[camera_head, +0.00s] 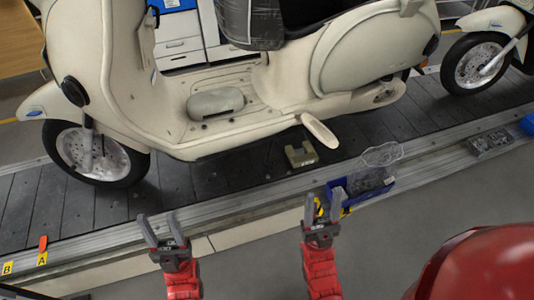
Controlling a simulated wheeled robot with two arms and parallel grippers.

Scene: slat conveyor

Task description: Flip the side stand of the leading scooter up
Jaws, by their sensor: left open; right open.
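The leading scooter (120,60), cream-coloured, stands upright on the slat conveyor with its front wheel (92,150) to the left. A thin dark part (268,152) shows below its floorboard and may be the side stand; it is too small and dark to tell its pose. A cream paddle-shaped part (320,130) sticks out from the lower body. My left gripper (160,218) is open and empty in front of the conveyor edge. My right gripper (324,197) is open, apart from the scooter, near a blue bin.
A khaki block (300,153) lies on the slats (215,177). A blue bin (365,190) with parts and a grey tray (490,143) sit along the conveyor edge. A second cream scooter (490,50) stands at right.

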